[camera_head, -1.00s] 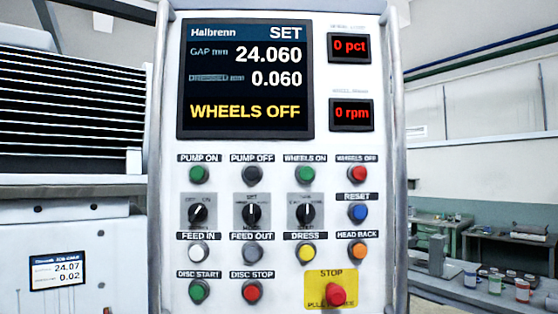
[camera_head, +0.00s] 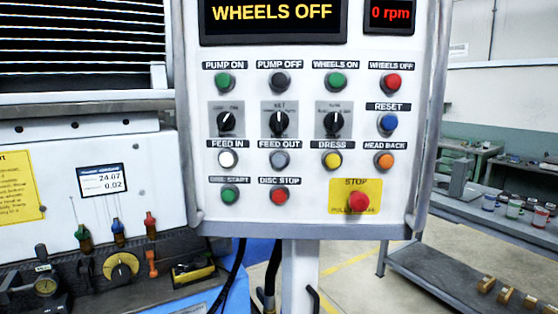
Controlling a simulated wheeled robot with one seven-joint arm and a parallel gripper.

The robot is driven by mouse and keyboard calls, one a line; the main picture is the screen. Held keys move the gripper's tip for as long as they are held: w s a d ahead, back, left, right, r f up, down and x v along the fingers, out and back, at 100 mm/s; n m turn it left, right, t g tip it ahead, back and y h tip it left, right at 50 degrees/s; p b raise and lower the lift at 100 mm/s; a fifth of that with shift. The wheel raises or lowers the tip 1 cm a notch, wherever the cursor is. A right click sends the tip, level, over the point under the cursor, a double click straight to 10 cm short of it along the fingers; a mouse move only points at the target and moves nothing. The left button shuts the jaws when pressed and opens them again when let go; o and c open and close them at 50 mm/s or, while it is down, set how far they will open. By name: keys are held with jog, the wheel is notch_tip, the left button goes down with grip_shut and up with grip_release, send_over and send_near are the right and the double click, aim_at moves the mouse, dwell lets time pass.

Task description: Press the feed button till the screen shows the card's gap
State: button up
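The control panel (camera_head: 310,222) faces me. The white FEED IN button (camera_head: 228,159) and the grey FEED OUT button (camera_head: 280,159) sit in its row below the three black selector knobs. The screen (camera_head: 272,30) shows only its lower part, with "WHEELS OFF" in yellow; the gap figure is out of view. The card (camera_head: 102,181) is on the white machine front left of the panel and reads 24.07 and 0.02. My gripper is not in view.
A red STOP button (camera_head: 358,202) is at the panel's lower right, near the yellow DRESS (camera_head: 332,160) and orange HEAD BACK (camera_head: 384,160) buttons. A grey bench (camera_head: 440,275) stands at right.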

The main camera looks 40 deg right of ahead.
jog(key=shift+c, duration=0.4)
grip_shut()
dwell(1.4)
